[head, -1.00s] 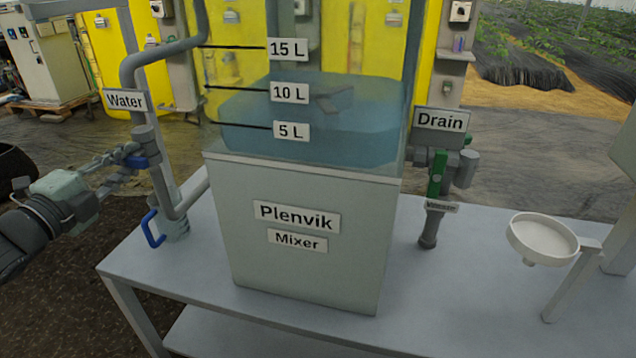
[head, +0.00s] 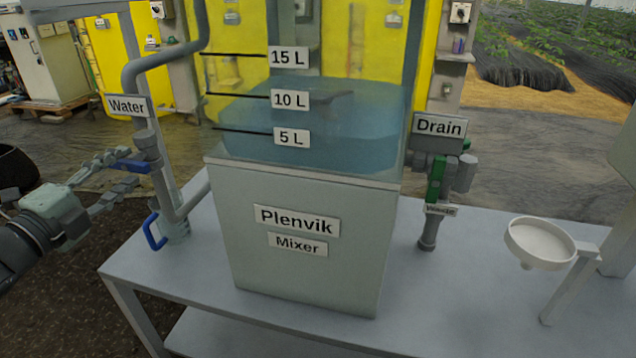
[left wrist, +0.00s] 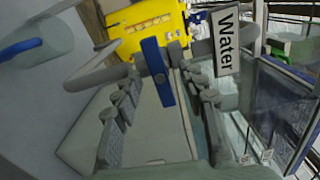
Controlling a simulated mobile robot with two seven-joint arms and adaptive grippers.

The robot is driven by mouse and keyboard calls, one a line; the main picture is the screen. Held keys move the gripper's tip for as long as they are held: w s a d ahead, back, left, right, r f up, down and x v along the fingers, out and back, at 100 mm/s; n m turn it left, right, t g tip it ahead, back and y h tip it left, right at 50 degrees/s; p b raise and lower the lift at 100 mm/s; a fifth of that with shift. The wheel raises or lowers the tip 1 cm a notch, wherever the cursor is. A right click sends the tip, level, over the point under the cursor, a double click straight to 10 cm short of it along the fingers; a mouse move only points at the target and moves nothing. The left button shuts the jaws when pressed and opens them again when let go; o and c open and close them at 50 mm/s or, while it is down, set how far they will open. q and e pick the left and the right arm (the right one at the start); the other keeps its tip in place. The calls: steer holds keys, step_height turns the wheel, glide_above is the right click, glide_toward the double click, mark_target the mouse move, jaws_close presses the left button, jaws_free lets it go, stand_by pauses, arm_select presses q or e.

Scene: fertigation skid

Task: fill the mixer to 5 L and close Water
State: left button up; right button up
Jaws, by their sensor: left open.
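The Water valve's blue handle (head: 133,166) sticks out to the left from the grey pipe under the Water label (head: 127,106). In the left wrist view, the handle (left wrist: 157,72) lies crosswise to the pipe. My left gripper (head: 134,170) is open, its fingers spread near the handle's outer end, with nothing gripped. The mixer (head: 300,275) has a clear tank holding blue water (head: 340,140). The near edge of the water surface appears close to the 5 L label (head: 291,137), below the 10 L label (head: 289,100). My right gripper is out of view.
A second blue handle (head: 154,231) sits low on the water pipe's base. The Drain label (head: 440,126) and a green valve handle (head: 436,178) are right of the tank. A white funnel (head: 540,243) stands at the right of the grey table (head: 450,290).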

arm_select(q)
steer(key=shift+p+v, duration=0.65)
steer(key=shift+v, duration=0.3)
steer(key=v, duration=0.3)
steer(key=shift+p, duration=0.35)
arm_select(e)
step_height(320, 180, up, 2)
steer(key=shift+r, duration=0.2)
arm_select(q)
steer(key=shift+w, duration=0.1)
